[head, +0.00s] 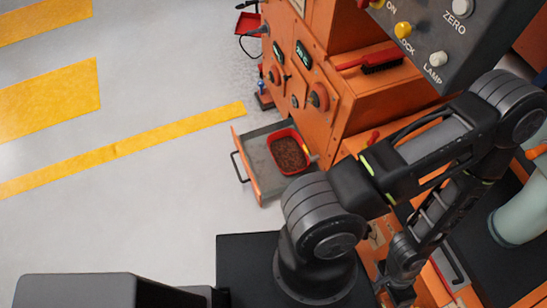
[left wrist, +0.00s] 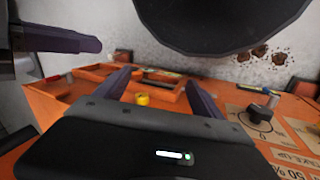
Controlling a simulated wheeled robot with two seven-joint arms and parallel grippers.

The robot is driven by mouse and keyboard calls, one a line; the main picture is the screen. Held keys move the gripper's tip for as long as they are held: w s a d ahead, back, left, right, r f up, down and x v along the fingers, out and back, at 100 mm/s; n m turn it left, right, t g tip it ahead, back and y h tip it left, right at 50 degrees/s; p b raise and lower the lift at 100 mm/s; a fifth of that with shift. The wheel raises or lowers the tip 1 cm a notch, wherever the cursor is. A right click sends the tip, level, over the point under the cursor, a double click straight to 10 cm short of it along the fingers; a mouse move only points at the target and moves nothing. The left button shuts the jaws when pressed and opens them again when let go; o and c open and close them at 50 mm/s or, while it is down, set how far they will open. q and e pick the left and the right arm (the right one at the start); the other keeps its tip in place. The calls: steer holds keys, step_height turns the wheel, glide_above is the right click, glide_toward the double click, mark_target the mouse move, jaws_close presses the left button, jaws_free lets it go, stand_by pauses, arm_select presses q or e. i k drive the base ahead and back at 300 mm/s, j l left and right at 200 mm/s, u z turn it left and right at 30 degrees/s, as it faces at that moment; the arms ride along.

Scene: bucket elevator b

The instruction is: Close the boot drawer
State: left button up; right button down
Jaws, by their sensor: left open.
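The boot drawer (head: 262,150) stands pulled out of the base of the orange machine, in the middle of the head view. Its orange front with a dark bar handle (head: 240,167) faces left, and its grey inside shows. A red pan (head: 288,150) of brown grains sits in the drawer. One of my arms rises at the bottom centre of the head view and folds over to the right, its end well right of the drawer. In the left wrist view my left gripper (left wrist: 158,82) is open and empty, above an orange surface. The drawer is not recognisable there.
A red-handled brush (head: 375,63) lies on the machine's orange ledge. A grey control box (head: 445,35) overhangs at the upper right. A red dustpan (head: 248,23) is at the back. The floor (head: 150,190) left of the drawer is clear.

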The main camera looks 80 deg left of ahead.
mark_target(266, 180)
steer(key=k+j, duration=0.6)
steer(key=k, duration=0.2)
steer(key=u, duration=2.6)
